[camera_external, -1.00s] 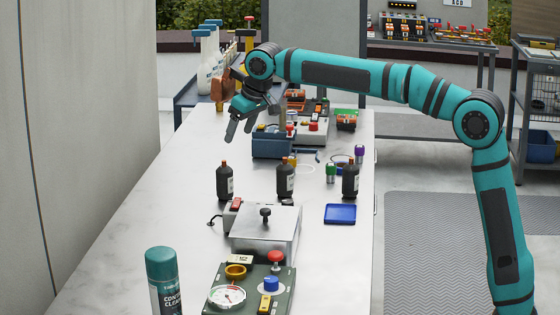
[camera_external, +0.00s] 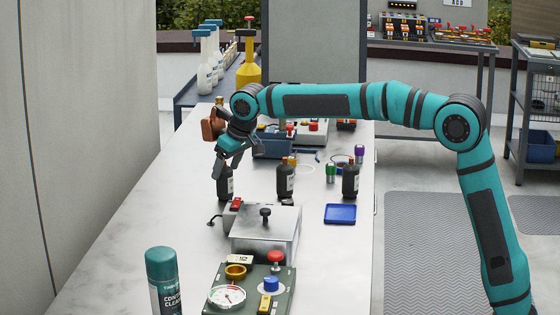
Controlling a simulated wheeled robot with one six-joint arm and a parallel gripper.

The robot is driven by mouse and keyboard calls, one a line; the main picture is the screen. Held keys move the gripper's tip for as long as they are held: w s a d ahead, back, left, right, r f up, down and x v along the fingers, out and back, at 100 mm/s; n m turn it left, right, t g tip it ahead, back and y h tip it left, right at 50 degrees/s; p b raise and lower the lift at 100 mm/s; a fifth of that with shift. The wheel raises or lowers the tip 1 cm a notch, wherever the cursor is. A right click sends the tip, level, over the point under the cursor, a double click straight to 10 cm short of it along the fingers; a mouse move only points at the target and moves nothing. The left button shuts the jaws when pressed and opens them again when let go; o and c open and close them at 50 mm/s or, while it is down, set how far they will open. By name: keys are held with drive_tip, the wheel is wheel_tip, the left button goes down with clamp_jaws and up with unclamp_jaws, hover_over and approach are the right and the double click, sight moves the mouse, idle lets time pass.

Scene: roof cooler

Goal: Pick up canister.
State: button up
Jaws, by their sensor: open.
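Several things here could be the canister, and I cannot tell which one is meant. Three dark bottles with pale labels stand upright in a row on the bench: a left one (camera_external: 226,187), a middle one (camera_external: 285,181) and a right one (camera_external: 350,182). A small green-banded cylinder (camera_external: 331,173) and a purple-topped one (camera_external: 360,153) stand behind the right bottle. A teal-capped spray can (camera_external: 163,280) stands at the front. My gripper (camera_external: 236,165) is open and empty, pointing down by the left bottle's top. Its fingers hide that bottle's cap; contact cannot be told.
A metal box with a black knob (camera_external: 265,232) and a green gauge panel (camera_external: 250,290) occupy the bench front. A blue tray (camera_external: 340,214) lies right of the box. A blue bin (camera_external: 272,145) stands behind the bottles. The bench's left side (camera_external: 140,210) is clear.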

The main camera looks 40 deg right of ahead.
sight(222, 177)
drive_tip(key=x, duration=0.4)
drive_tip(key=shift+w+f, duration=0.1)
drive_tip(key=shift+w, duration=0.15)
drive_tip(key=shift+c, duration=0.2)
drive_tip(key=c, duration=1.2)
